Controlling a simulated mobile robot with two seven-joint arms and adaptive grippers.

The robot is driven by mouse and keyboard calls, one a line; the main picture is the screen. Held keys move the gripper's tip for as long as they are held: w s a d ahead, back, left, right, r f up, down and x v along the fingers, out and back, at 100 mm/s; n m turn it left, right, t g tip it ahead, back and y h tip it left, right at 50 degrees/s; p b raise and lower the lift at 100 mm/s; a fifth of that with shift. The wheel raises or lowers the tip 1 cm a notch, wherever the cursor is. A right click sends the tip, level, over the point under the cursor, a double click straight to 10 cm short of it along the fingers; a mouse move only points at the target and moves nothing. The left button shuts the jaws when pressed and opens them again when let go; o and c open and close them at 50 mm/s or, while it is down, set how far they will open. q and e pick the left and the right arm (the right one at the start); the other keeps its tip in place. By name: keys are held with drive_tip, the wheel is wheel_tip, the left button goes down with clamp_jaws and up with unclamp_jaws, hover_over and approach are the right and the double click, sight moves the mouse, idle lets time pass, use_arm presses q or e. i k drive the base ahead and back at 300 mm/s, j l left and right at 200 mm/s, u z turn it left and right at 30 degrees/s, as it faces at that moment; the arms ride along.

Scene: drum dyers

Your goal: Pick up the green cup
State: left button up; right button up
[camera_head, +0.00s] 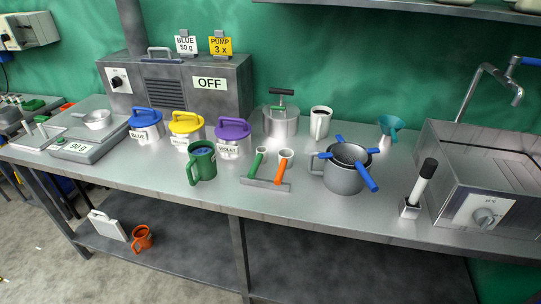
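The green cup (203,165) stands upright on the metal worktable (130,173), near its front edge. Its handle points to the left and its inside looks bluish. It stands just in front of the yellow-lidded pot and the violet-lidded pot. Neither of my grippers shows in the head view.
Pots with blue (146,117), yellow (187,122) and violet (233,131) lids stand behind the cup. A scale (85,148) is at left. A rack with green and orange handles (266,184) and a grey pot (343,178) stand at right. An orange cup (142,238) is on the lower shelf.

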sight(200, 166)
drive_tip(key=i+j+z, duration=0.15)
drive_tip(key=j+z, duration=0.25)
drive_tip(key=j, duration=0.7)
drive_tip(key=j+z, duration=0.45)
drive_tip(key=j, duration=0.6)
